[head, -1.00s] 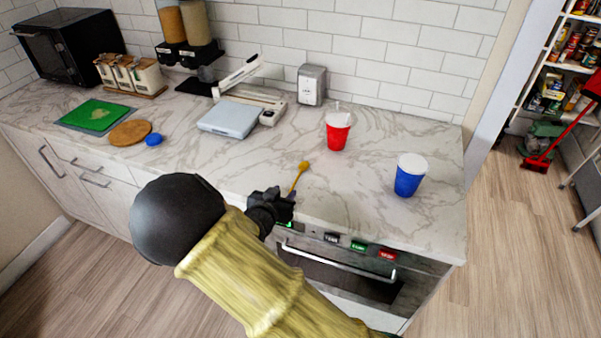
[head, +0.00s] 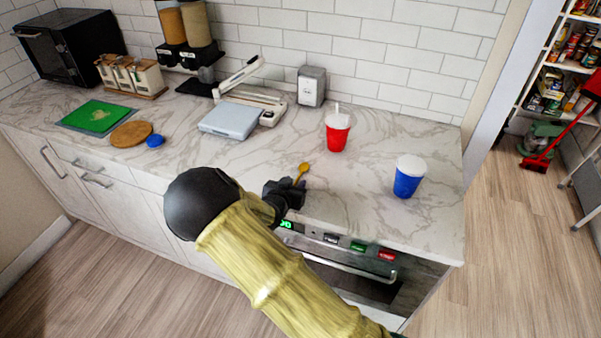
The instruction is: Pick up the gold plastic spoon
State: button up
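The gold spoon (head: 301,171) lies on the marble counter (head: 250,165) near its front edge, with its bowl toward the back. My black gripper (head: 296,188) is at the front end of the spoon and covers most of its handle. The bowl and a short part of the handle show beyond the fingers. I cannot tell whether the fingers are open or closed around the handle, or whether they touch it.
A red cup (head: 337,132) with a straw and a blue cup (head: 408,177) stand to the right. A blue round object (head: 155,141), a brown round board (head: 131,134) and a green board (head: 97,117) lie left. A grey-white device (head: 229,121) stands behind. An oven (head: 350,278) is below the counter front.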

dwell(0.5)
grip_shut()
notch_tip(320, 180, up, 10)
dwell(0.6)
dwell(0.5)
